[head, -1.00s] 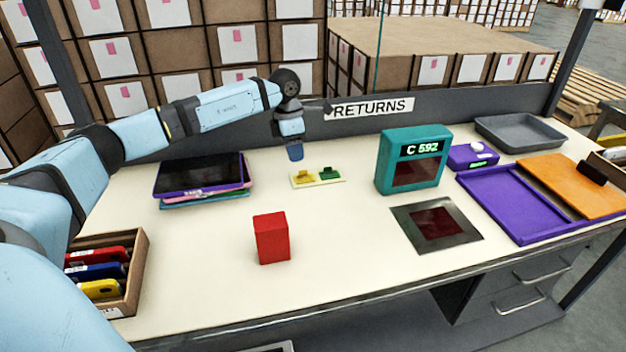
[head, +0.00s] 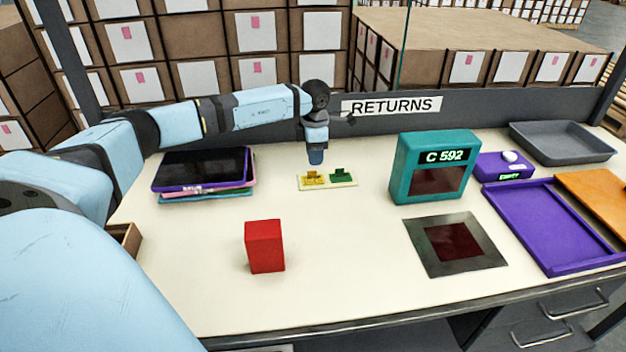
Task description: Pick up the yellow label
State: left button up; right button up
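The yellow label (head: 313,178) lies on the left half of a small cream tray (head: 328,187) near the back of the table. A green label (head: 341,175) lies on the right half of the same tray. My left gripper (head: 316,160) points down just above and behind the yellow label. A small gap seems to show between its tip and the label. Its fingers are seen edge-on, so I cannot tell whether they are open or shut. My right gripper is not in view.
A red box (head: 265,246) stands in front. Stacked tablets (head: 202,172) lie left of the tray. A teal scale display (head: 432,165) stands to its right, with a dark scanner plate (head: 456,245) before it. A purple tray (head: 550,225) is further right. The table between is clear.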

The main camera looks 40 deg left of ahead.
aim_at(313, 178)
pick_arm(q)
notch_tip(313, 178, down, 5)
jog(key=shift+w+f+b, duration=0.15)
jog(key=shift+b, duration=0.25)
grip_shut()
